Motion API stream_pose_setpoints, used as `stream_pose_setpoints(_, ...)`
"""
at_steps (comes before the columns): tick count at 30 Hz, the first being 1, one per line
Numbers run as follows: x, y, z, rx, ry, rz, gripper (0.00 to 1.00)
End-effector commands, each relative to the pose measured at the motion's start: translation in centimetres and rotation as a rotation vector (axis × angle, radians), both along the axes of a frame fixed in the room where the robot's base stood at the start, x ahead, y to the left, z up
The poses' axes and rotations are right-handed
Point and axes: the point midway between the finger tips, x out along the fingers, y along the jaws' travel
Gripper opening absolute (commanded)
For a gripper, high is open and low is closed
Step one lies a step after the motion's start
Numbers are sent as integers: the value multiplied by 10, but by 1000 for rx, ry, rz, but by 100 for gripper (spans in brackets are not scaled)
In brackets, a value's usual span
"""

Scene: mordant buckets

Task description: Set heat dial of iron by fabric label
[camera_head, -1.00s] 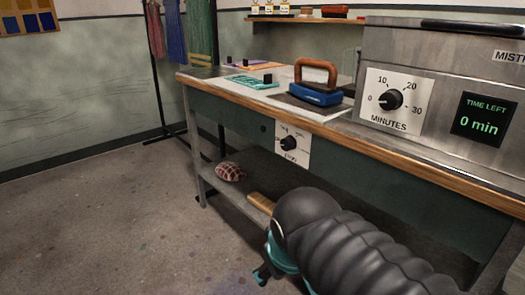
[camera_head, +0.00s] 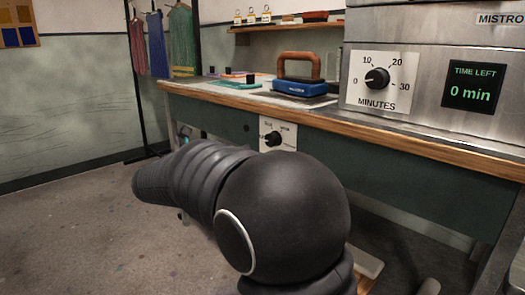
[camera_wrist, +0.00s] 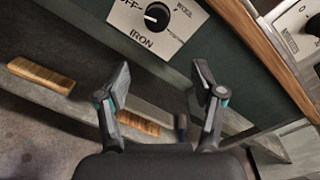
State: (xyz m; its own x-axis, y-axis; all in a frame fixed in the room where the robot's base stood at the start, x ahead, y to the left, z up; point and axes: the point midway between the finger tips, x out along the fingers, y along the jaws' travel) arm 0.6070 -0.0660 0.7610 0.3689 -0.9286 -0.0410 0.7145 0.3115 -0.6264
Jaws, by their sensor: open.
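The iron's heat dial is a black knob (camera_head: 273,138) on a white plate on the bench's front face. The wrist view shows this knob (camera_wrist: 158,16) above my fingers, the plate reading "IRON", "OFF" and "WOOL". Its white pointer line points left, towards "OFF". The blue iron (camera_head: 302,87) with a brown handle rests on the bench top. My gripper (camera_wrist: 163,80) is open and empty, its fingertips below the dial plate and apart from it. In the head view my arm hides most of the gripper. I cannot make out a fabric label.
A steel machine (camera_head: 430,70) with a minutes dial (camera_head: 377,78) stands at right; its display reads "0 min". The wooden bench edge (camera_head: 330,125) juts above the dial. Wooden-handled tools (camera_wrist: 42,75) lie below. Cloths (camera_head: 158,43) hang at left. Floor at left is clear.

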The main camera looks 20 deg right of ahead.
Motion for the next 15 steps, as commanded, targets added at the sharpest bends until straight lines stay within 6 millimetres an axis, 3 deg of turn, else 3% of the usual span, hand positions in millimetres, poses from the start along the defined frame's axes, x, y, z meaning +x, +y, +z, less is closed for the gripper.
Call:
stream_pose_setpoints(5, 12, 1, 1, -62, 38, 11, 68)
stream_pose_setpoints(15, 31, -50, 1, -60, 36, 7, 68)
